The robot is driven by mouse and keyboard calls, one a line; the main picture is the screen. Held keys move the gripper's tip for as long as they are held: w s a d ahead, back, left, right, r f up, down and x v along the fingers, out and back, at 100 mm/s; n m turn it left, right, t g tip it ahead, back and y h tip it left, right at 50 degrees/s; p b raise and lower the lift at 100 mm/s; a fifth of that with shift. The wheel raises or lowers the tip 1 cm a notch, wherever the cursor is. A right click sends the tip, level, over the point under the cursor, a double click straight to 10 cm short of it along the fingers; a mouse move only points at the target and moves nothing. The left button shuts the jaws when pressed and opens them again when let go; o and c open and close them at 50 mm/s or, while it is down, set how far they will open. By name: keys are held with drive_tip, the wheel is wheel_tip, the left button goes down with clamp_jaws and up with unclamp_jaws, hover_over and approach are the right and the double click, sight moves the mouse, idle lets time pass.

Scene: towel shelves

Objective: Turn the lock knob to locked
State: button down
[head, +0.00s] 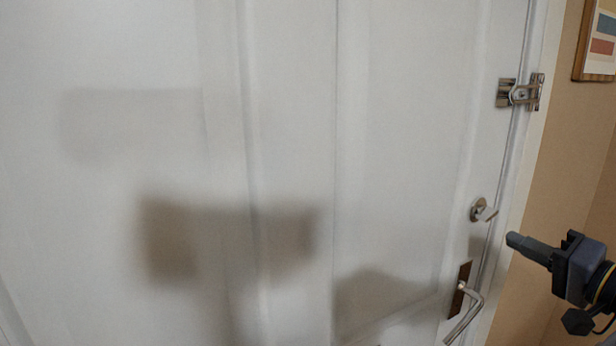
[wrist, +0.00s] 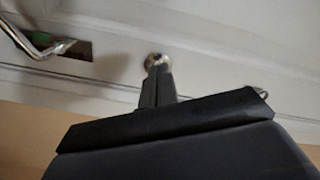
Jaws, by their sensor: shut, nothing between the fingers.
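The lock knob (head: 483,211) is a small silver thumb-turn on a round plate, near the right edge of the white door (head: 290,120). In the head view its tab points to the right and slightly down. My gripper (head: 512,240) is shut and empty, just right of and below the knob in that view. In the wrist view the knob (wrist: 154,60) shows right at the tips of my gripper (wrist: 158,70), which partly hide it. I cannot tell whether the tips touch it.
A lever handle (head: 466,312) on a dark plate sits below the knob. A silver latch (head: 519,93) is mounted higher up across the door's edge. A tan wall (head: 570,170) with a framed picture (head: 598,42) is to the right. The door face left of the knob is clear.

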sight(487, 214)
drive_tip(key=shift+w+d, duration=0.1)
drive_tip(key=shift+d, duration=0.15)
drive_tip(key=w+f+n+p, duration=0.1)
drive_tip(key=w+n+p, duration=0.1)
drive_tip(key=p, duration=0.2)
drive_tip(key=w+n+p, duration=0.2)
drive_tip(key=p, duration=0.1)
drive_tip(key=w+f+n+p, duration=0.1)
drive_tip(key=w+n+p, duration=0.1)
drive_tip(key=p, duration=0.2)
drive_tip(key=shift+w+a+f+p, duration=0.1)
drive_tip(key=shift+w+f+p, duration=0.15)
drive_tip(key=shift+f+p, duration=0.1)
idle(0.4)
drive_tip(key=shift+s+r, duration=0.15)
idle(0.3)
